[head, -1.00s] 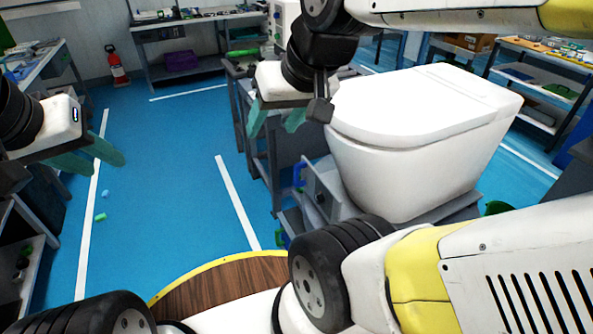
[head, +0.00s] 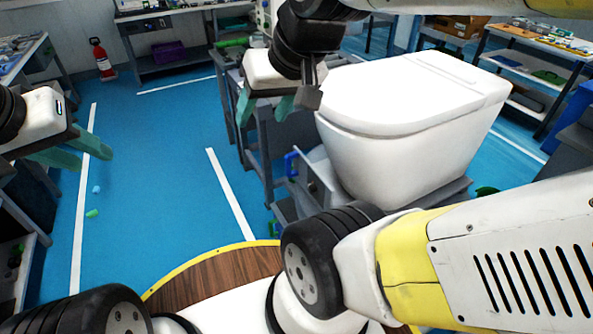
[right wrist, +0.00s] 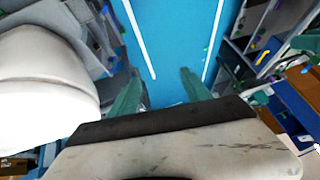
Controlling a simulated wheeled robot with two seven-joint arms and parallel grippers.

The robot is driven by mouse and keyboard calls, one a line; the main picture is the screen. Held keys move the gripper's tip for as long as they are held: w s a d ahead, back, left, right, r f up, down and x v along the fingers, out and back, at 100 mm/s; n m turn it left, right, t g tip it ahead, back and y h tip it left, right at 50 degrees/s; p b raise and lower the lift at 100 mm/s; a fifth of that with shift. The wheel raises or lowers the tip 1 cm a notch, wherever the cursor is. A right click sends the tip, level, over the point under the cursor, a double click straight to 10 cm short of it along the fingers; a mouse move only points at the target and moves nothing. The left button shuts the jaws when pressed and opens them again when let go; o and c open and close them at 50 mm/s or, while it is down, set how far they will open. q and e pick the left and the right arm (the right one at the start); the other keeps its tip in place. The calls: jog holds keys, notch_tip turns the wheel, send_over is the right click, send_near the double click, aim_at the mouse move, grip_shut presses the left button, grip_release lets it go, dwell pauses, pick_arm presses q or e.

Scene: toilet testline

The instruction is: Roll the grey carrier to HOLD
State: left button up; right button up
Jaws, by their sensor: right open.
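A white toilet (head: 400,100) stands on a low grey carrier (head: 452,192) right of centre in the head view. The carrier's near side has a grey upright plate and a blue part (head: 291,164). My right gripper (head: 263,109) is open and empty, left of the toilet and above the carrier's near side. Its two teal fingers show apart in the right wrist view (right wrist: 160,92), over blue floor, with the toilet (right wrist: 42,85) to the left. My left gripper (head: 82,152) is open and empty at the far left. No HOLD marking is readable. My right arm hides part of the carrier.
Blue floor with white lines (head: 230,193) is clear between my grippers, apart from small green and blue bits (head: 92,213). A grey bench (head: 262,150) stands close behind my right gripper. Shelving (head: 545,75) is at the right, a fire extinguisher (head: 103,60) at the back left.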

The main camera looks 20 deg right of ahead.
jog(key=shift+c, duration=1.2)
jog(key=shift+w+d, duration=0.15)
jog(key=shift+w, duration=0.2)
jog(key=shift+c, duration=0.5)
jog(key=n+g+h, duration=0.3)
jog(key=n+h, duration=0.2)
jog(key=n, duration=1.4)
send_over(287, 161)
jog(key=s+a, duration=0.3)
notch_tip(287, 161, down, 29)
jog(key=f+n, duration=0.2)
jog(key=f, duration=0.3)
jog(key=w+d+f+n, duration=0.1)
jog(key=f+n, duration=0.1)
jog(key=f, duration=0.3)
jog(key=w+f+n, duration=0.1)
jog(key=f+n, duration=0.1)
jog(key=f, duration=0.3)
jog(key=shift+d+h, duration=0.25)
jog(key=shift+h, duration=0.15)
jog(key=shift+f, duration=0.4)
jog(key=x, duration=0.7)
jog(key=shift+d+f, duration=0.1)
jog(key=shift+f, duration=0.05)
